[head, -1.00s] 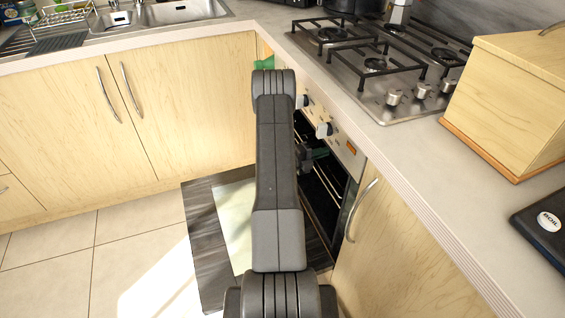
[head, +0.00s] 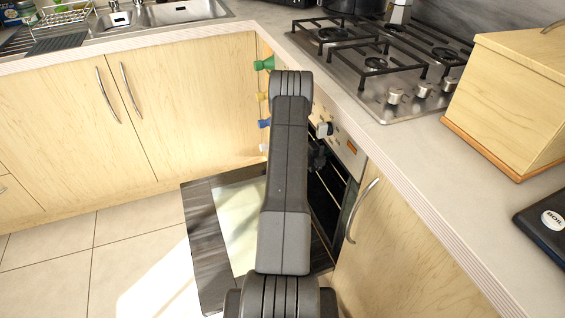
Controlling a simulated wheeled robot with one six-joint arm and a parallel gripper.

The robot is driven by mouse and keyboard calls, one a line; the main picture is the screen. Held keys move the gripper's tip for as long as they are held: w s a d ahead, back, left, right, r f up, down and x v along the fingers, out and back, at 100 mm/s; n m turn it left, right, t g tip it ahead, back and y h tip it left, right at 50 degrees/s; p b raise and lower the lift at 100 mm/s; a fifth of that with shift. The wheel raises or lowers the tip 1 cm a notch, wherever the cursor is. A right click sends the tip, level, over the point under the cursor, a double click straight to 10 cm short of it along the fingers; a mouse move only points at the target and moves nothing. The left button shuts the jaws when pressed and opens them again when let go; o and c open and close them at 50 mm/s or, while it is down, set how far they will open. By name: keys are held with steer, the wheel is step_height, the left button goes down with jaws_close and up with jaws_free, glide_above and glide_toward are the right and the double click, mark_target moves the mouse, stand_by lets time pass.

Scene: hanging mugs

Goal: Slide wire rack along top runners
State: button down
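The oven stands open under the hob, with a dark cavity (head: 325,205). Thin pale lines of a wire rack or its runners (head: 339,186) show at the opening; I cannot tell which. The lowered oven door (head: 205,235) lies flat in front, with a pale glass pane. My arm covers much of the opening. My gripper (head: 318,158) is a small dark shape just right of my arm, at the upper part of the opening. Its fingers are too small and hidden to read, and whether it touches the rack cannot be seen.
Green, yellow, blue and white items (head: 263,97) are in a column at the cabinet corner left of my arm. The hob (head: 385,75) and a wooden box (head: 510,100) are on the counter (head: 400,150). The tiled floor (head: 70,260) at left is clear.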

steer(key=shift+w+d, duration=0.1)
steer(key=c, duration=1.7)
jaws_free()
steer(key=o, duration=0.5)
steer(key=shift+f, duration=0.15)
steer(key=p+v, duration=0.1)
steer(key=v, duration=1.3)
steer(key=shift+d, duration=0.15)
